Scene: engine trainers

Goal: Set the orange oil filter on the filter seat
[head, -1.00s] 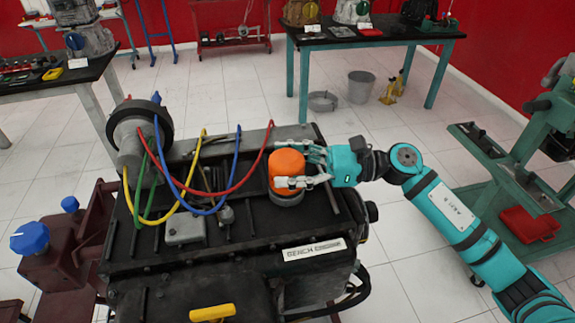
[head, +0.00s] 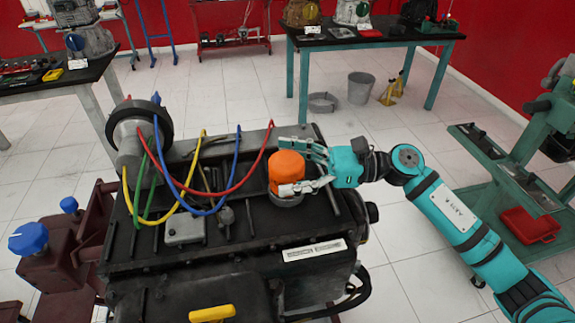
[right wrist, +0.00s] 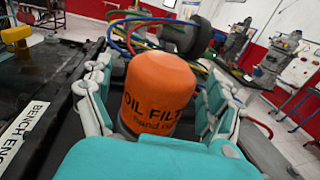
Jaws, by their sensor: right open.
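The orange oil filter (head: 287,171) stands upright on the round grey filter seat (head: 288,200) on top of the black bench engine (head: 180,250). In the right wrist view the filter (right wrist: 158,92) fills the middle, with its lettering facing me. My right gripper (head: 303,166) is open, with one finger on the far side of the filter and one on the near side. In the right wrist view the fingers of the gripper (right wrist: 155,105) stand apart on both sides of the filter. The filter's lower part is partly hidden by the near finger. My left gripper is not in view.
Red, blue, yellow and green cables (head: 200,190) arch over the engine left of the filter. A round grey housing (head: 138,130) stands at the engine's far left.

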